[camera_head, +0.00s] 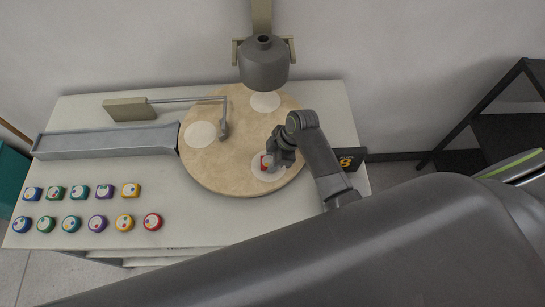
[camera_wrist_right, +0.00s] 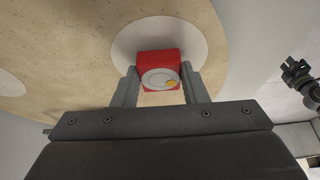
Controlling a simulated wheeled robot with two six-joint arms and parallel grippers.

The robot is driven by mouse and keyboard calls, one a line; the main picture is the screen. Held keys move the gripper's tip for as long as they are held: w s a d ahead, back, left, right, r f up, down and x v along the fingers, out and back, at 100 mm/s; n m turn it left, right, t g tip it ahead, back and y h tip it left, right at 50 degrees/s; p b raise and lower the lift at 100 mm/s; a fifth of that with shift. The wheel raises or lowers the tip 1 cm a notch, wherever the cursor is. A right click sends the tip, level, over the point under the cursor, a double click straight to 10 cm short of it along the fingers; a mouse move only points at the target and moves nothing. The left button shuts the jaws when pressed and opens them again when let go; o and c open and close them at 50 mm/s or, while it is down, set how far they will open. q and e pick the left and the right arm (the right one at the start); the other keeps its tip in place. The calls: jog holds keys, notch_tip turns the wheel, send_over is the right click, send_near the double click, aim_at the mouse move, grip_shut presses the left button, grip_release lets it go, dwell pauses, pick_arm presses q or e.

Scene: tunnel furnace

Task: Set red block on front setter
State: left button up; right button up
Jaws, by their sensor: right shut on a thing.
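The red block (camera_head: 264,163) has a pale round face with a small yellow mark; in the right wrist view the red block (camera_wrist_right: 160,58) sits between the two fingertips. My right gripper (camera_head: 269,160) is shut on it, over the front of the round tan table; its fingers also show in the right wrist view (camera_wrist_right: 160,88). The front setter (camera_head: 261,176) is a white disc on that table, partly hidden by the gripper and block. In the right wrist view the front setter (camera_wrist_right: 124,48) lies behind the block. I cannot tell whether the block touches it. My left gripper is out of view.
The round table (camera_head: 215,175) also bears a left white disc (camera_head: 200,134) and a back one (camera_head: 265,102). A thin bar arm (camera_head: 224,125) reaches over it, and a grey vessel (camera_head: 264,65) hangs behind. Several coloured blocks (camera_head: 97,223) stand at left beside a grey chute (camera_head: 105,142).

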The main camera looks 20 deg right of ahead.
jog(key=shift+f, duration=0.4)
dwell(0.3)
jog(key=o, duration=1.1)
jog(key=b+v, duration=0.2)
jog(key=v, duration=1.5)
jog(key=shift+d+r+b, duration=0.15)
jog(key=shift+b, duration=0.15)
jog(key=shift+s, duration=0.1)
